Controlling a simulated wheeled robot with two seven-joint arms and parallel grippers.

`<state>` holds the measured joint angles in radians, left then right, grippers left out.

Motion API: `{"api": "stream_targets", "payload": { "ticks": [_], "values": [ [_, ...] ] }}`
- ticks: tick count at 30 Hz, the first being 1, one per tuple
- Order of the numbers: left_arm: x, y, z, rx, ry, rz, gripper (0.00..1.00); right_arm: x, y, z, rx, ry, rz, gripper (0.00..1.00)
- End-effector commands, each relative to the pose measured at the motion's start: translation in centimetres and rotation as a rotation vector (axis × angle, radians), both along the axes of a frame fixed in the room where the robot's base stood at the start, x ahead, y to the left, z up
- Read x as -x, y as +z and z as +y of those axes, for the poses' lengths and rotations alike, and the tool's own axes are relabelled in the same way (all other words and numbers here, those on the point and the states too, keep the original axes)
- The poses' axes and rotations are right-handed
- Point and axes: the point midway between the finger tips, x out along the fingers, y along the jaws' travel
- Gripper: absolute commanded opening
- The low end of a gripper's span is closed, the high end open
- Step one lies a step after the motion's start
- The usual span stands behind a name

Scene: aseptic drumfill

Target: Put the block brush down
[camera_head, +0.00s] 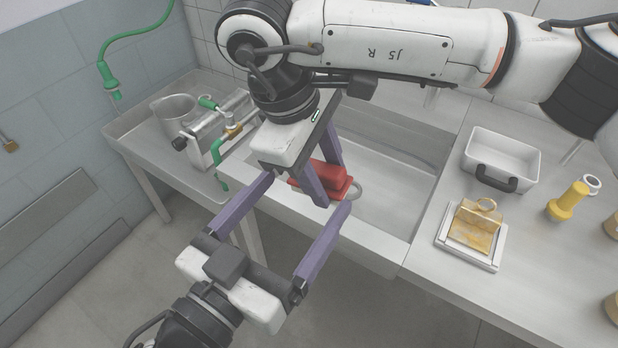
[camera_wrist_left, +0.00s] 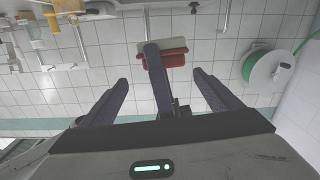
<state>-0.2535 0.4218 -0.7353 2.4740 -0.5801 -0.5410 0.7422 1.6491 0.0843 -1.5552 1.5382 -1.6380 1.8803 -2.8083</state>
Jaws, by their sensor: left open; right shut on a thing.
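The block brush (camera_head: 333,176) is a red block with a pale side, partly hidden by fingers. My right gripper (camera_head: 331,188) comes down from above with its purple fingers shut on the brush, holding it around the front edge of the sink basin. In the left wrist view the red brush (camera_wrist_left: 172,60) shows behind a purple finger, with a pale part along it. My left gripper (camera_head: 308,190) reaches up from the bottom, open and empty, its fingertips on either side of the brush in the picture. I cannot tell whether they touch it.
The sink basin (camera_head: 385,190) lies behind the grippers. At right on the counter are a white tub (camera_head: 503,150) with a black handle, an amber block (camera_head: 474,226) on a white tray (camera_head: 462,252), and a yellow bottle-like item (camera_head: 568,200).

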Motion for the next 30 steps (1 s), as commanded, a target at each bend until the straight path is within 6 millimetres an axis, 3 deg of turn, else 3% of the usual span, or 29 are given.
{"api": "stream_targets", "payload": {
  "ticks": [18, 30],
  "values": [
    [-8.6, 0.0, -5.0, -0.001, 0.001, 0.000, 0.84, 0.0, 0.0, 0.0, 0.000, 0.000, 0.000, 0.03],
    [-10.0, -0.1, -5.8, -0.001, 0.001, 0.002, 0.84, 0.0, 0.0, 0.0, 0.000, 0.000, 0.000, 0.03]
  ]
}}
